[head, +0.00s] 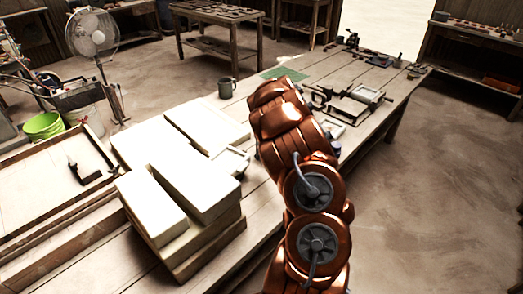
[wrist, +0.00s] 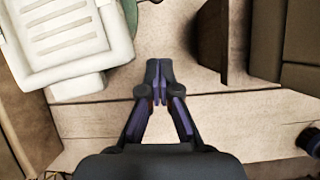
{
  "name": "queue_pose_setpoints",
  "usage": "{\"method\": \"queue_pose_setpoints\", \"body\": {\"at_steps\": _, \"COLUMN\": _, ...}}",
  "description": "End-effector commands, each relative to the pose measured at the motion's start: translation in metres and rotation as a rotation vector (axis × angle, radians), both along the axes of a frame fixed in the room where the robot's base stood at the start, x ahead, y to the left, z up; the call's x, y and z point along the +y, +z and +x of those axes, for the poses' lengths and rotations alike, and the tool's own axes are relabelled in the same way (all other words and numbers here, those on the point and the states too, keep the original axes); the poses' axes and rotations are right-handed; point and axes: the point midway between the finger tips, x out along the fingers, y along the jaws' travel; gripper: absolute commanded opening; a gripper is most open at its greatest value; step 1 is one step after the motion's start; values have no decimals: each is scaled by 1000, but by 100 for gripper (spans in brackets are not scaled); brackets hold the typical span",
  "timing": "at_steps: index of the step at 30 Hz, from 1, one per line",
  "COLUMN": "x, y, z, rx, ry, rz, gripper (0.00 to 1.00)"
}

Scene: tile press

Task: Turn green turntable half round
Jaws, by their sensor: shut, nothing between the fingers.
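My gripper (wrist: 159,72) is shut and empty in the wrist view, its fingertips together over pale table boards. A white slatted piece (wrist: 68,35) lies up and left of the fingertips, apart from them. A green edge (wrist: 130,14) shows beside and under this piece; it may be the green turntable, but most of it is hidden or out of frame. In the head view my copper arm reaches over the table and hides my gripper. I cannot make out the turntable for certain there.
The long wooden table (head: 258,262) holds stacked pale blocks (head: 180,200) on the left, a grey mug (head: 227,87), a flat green mat (head: 287,74) and a metal frame (head: 352,106). A brown upright block (wrist: 212,45) stands right of my fingertips. Bare boards lie beneath them.

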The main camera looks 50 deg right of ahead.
Motion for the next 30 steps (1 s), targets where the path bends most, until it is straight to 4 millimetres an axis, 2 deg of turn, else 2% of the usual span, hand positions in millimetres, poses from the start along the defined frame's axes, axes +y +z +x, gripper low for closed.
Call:
{"method": "queue_pose_setpoints", "body": {"at_steps": 13, "x": 0, "y": -38, "z": 18, "rx": 2, "ry": 0, "rz": 4, "gripper": 0}}
{"method": "queue_pose_setpoints", "body": {"at_steps": 19, "x": -2, "y": -28, "z": 40, "rx": -3, "ry": 1, "rz": -2, "gripper": 0}}
{"method": "queue_pose_setpoints", "body": {"at_steps": 30, "x": -3, "y": -28, "z": 56, "rx": -1, "ry": -1, "rz": 0, "gripper": 0}}
